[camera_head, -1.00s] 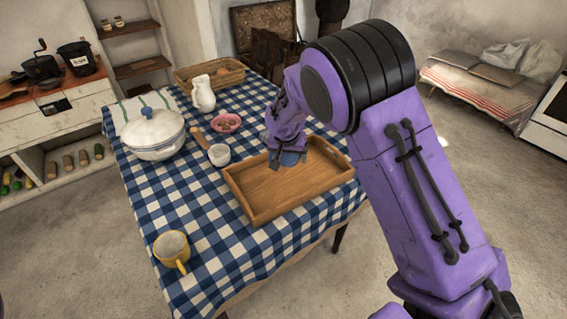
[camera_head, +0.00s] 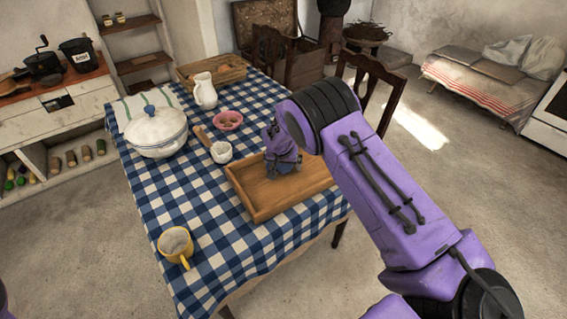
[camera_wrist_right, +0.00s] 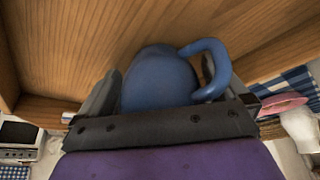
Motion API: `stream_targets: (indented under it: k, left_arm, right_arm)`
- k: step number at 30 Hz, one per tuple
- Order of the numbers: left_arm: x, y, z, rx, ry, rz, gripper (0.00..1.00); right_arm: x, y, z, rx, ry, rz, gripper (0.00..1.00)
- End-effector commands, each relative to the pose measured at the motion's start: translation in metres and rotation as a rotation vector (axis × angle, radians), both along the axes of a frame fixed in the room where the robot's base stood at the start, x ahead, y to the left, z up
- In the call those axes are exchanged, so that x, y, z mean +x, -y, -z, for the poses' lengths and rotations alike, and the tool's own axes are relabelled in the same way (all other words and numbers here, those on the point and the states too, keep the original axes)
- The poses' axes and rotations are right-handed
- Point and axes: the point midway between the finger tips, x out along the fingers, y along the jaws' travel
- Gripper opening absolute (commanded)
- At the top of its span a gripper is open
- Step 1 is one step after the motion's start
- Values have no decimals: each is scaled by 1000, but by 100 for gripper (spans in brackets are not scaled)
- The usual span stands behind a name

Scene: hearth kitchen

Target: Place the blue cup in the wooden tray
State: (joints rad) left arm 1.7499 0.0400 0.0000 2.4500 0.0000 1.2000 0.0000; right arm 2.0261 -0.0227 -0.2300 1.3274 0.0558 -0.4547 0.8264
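The wooden tray (camera_head: 262,214) lies on the checked tablecloth near the table's right edge. My right gripper (camera_head: 282,168) is low over the tray's inside, toward its left back part. The blue cup (camera_wrist_right: 158,80) shows between its two fingers in the right wrist view, with the cup's handle toward the right. The fingers sit close against the cup's sides, and the tray's wooden floor (camera_wrist_right: 70,45) is behind it. In the head view the gripper hides most of the cup, and I cannot tell whether its base touches the tray. My left gripper is out of view.
A yellow mug (camera_head: 175,243) stands at the table's near left. A white bowl (camera_head: 221,152), pink bowl (camera_head: 228,120), white pot (camera_head: 158,135), white jug (camera_head: 204,92) and basket (camera_head: 228,72) stand left of and behind the tray. The tray's right part is clear.

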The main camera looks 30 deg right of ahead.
Motion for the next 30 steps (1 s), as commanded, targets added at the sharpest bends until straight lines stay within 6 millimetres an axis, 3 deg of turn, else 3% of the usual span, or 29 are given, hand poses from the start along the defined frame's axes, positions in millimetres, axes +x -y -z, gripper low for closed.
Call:
stream_targets:
  k: [8, 11, 21, 24, 30]
  left_arm:
    - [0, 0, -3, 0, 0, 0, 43]
    - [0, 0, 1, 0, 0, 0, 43]
    - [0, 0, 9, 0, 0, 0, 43]
    - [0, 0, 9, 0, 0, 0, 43]
    - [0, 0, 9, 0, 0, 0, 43]
  right_arm:
    - [0, 0, -7, 0, 1, 0, 100]
    - [-4, -5, -22, -1, 3, -1, 100]
    - [-29, -26, -97, -1, 3, -1, 100]
    - [-33, -29, -109, -1, 2, -1, 100]
    - [-36, -30, -115, 0, 0, 0, 100]
